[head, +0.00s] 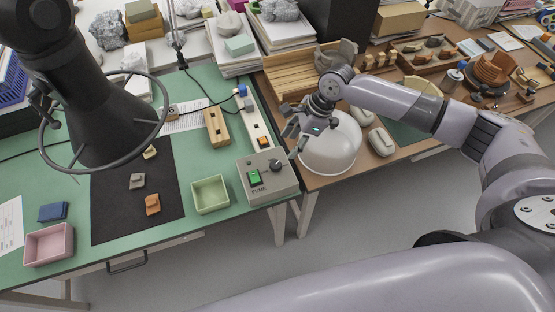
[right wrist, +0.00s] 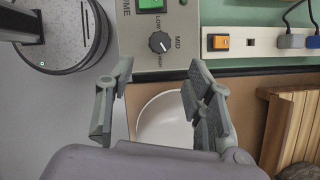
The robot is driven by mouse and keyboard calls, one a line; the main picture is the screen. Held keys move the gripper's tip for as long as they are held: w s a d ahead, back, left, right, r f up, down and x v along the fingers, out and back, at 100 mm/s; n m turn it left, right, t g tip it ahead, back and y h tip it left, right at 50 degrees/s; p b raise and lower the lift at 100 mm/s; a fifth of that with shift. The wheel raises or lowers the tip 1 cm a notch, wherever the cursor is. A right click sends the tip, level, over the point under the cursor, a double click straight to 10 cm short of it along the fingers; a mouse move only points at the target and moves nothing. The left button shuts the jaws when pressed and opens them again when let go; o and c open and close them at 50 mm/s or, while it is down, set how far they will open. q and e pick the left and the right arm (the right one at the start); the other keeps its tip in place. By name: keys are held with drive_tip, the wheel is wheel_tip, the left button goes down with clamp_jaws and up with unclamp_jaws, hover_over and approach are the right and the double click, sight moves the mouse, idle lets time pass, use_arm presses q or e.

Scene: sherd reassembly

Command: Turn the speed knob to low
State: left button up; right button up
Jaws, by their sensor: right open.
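The grey fume control box (head: 268,178) stands at the right front corner of the green table. It has a lit green switch (head: 254,177) and a dark speed knob (head: 275,165). In the right wrist view the knob (right wrist: 160,42) has LOW above it, MID to its right and another label below. Its white pointer line slants toward the lower right, around MID or the lower label. My right gripper (head: 292,141) is open and empty, close to the box on the knob side. In the wrist view its fingertips (right wrist: 160,72) are spread just below the knob, apart from it.
A white power strip (head: 257,125) with an orange switch lies behind the box. A white dome (head: 331,150) sits under my right gripper on the wooden table. A green tray (head: 210,194) is left of the box. A dark ringed hood (head: 105,120) hangs over the left side.

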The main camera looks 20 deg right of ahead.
sight(276, 164)
drive_tip(key=x, duration=1.1)
drive_tip(key=shift+p, duration=0.4)
drive_tip(key=shift+c, duration=0.4)
drive_tip(key=c, duration=1.1)
